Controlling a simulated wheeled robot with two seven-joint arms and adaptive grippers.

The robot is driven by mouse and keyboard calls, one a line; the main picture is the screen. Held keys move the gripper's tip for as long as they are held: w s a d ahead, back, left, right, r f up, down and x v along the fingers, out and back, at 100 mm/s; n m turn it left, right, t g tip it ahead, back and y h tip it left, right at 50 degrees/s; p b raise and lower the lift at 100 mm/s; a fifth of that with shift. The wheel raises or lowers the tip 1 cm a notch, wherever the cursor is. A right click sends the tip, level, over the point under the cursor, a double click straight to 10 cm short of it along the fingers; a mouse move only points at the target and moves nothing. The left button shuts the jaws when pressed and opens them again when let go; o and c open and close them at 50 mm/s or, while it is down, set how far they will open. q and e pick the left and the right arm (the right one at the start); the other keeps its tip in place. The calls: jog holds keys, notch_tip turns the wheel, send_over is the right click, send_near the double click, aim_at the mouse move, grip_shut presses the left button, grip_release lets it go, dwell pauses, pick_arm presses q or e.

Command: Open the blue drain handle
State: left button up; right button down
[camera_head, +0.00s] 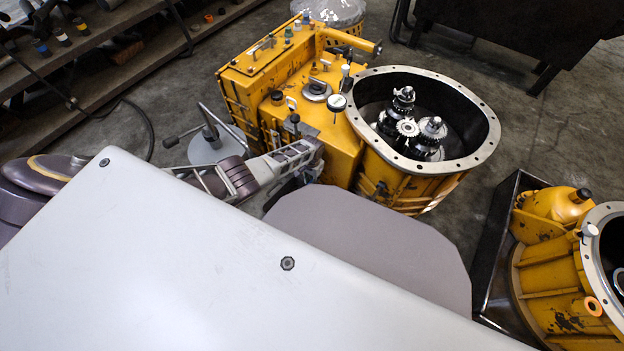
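The large yellow transmission housing (310,130) stands on the floor ahead of me, with an open round bell on its right side. I cannot make out a blue drain handle; a small blue-topped fitting (306,17) shows at the housing's far top edge, too small to identify. My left gripper (296,170) comes in from the left, low against the near side of the housing. My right gripper is out of view.
Dark gears (408,125) stand inside the open bell. A second yellow housing (555,275) sits in a dark tray at the right. A round-based metal stand (215,145) is left of the first housing. A cluttered shelf (80,60) lies at upper left.

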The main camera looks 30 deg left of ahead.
pick_arm(q)
grip_shut()
jog(key=shift+n, duration=0.4)
jog(key=shift+o, duration=2.1)
grip_release()
jog(key=shift+r, duration=0.15)
notch_tip(320, 180, up, 12)
